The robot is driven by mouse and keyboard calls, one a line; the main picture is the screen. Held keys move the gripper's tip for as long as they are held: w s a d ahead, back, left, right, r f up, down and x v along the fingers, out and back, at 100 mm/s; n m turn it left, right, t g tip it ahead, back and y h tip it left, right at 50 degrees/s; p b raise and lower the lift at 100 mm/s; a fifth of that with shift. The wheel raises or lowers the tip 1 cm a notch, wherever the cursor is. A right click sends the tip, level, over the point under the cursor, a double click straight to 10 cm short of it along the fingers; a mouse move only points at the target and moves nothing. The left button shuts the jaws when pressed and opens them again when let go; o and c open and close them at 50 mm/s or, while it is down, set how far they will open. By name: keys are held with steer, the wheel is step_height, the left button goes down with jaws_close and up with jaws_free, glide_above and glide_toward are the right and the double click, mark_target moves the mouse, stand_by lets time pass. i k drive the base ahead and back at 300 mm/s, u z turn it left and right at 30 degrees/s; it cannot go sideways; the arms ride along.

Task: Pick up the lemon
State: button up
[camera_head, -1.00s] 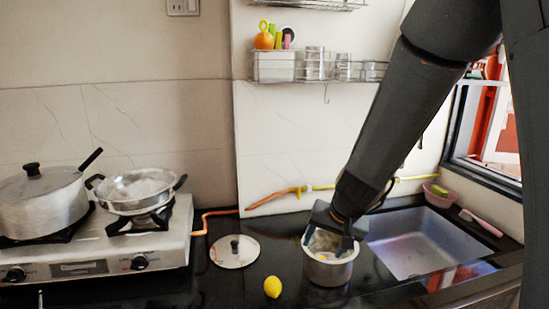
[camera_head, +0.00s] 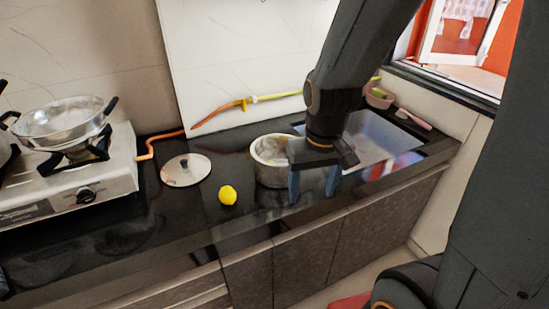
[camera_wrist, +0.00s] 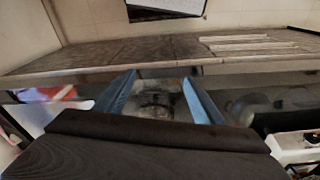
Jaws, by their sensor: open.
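The yellow lemon (camera_head: 228,195) lies on the black counter, left of the grey pot (camera_head: 268,168) and just in front of a round lid. My gripper (camera_head: 313,192) is open with nothing seen between its blue fingers. It points down at the pot's right front side, near the counter's front edge, well to the right of the lemon. It hides part of the pot. In the wrist view, the open fingers (camera_wrist: 160,80) frame a round grey shape, and I cannot make out the lemon there.
The lid (camera_head: 186,170) lies flat behind and left of the lemon. A gas stove (camera_head: 120,160) with a metal pan (camera_head: 62,122) stands at the left. The sink (camera_head: 372,138) is behind and right of my gripper. Counter in front of the lemon is clear.

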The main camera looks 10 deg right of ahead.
mark_target(228, 194)
steer(key=z, duration=1.2)
steer(key=k, duration=1.3)
steer(key=u, duration=1.55)
steer(key=i, duration=0.5)
